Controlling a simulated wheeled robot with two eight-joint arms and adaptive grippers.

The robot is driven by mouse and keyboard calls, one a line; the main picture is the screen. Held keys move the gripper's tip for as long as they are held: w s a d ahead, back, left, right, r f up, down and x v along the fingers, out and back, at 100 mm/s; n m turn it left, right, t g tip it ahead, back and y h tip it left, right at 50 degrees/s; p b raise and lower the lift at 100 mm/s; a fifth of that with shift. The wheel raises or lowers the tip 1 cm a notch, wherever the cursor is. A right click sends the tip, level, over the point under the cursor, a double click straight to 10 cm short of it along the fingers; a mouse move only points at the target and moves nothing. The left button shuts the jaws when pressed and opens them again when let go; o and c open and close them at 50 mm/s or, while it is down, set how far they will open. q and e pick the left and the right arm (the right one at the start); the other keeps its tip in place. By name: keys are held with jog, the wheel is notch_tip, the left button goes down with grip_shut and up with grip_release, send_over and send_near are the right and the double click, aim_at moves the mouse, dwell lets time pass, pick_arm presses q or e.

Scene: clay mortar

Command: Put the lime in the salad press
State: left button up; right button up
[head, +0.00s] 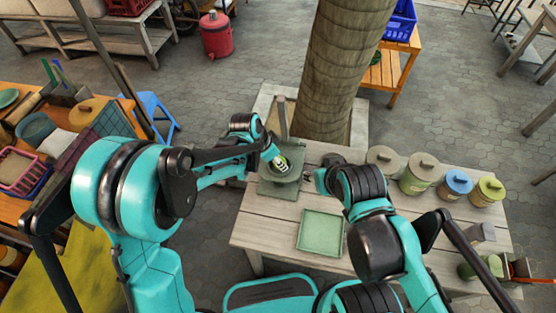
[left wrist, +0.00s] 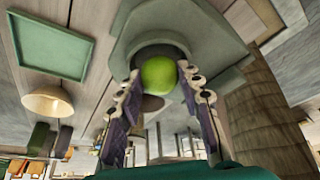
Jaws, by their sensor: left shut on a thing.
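The lime (left wrist: 158,75) is bright green and round, and sits between the fingertips of my left gripper (left wrist: 160,86). In the head view my left gripper (head: 278,162) is over the salad press (head: 279,188), a grey-green mortar-like thing with an upright post at the back of the table. The press also fills the top of the left wrist view (left wrist: 200,22), with the lime in front of its round hollow. I cannot tell whether the lime touches the press. My right gripper (head: 324,177) is right of the press; its fingers are too small and dark to read.
A green square tray (head: 321,232) lies on the wooden table (head: 270,232) in front of the press. Several lidded pots, one a tan pot (head: 418,174), stand at the table's right. A tree trunk (head: 333,75) rises just behind the table.

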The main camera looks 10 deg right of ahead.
pick_arm(q)
jog(key=shift+f, duration=0.2)
jog(key=o, duration=1.3)
jog(key=shift+c, duration=0.2)
jog(key=shift+r, duration=0.15)
jog(key=shift+r, duration=0.3)
jog(key=p+v, duration=0.3)
jog(key=v, duration=0.8)
jog(key=s+a+r+n+t+y, duration=0.2)
jog(key=s+a+n, duration=0.4)
jog(key=a, duration=0.5)
jog(key=s+a+r+n+t+y, duration=0.2)
jog(key=s+a+r+n, duration=0.3)
jog(key=a, duration=0.7)
jog(key=shift+s+a+n+t, duration=0.35)
jog(key=shift+s+n+t, duration=0.35)
jog(key=shift+s+n, duration=0.7)
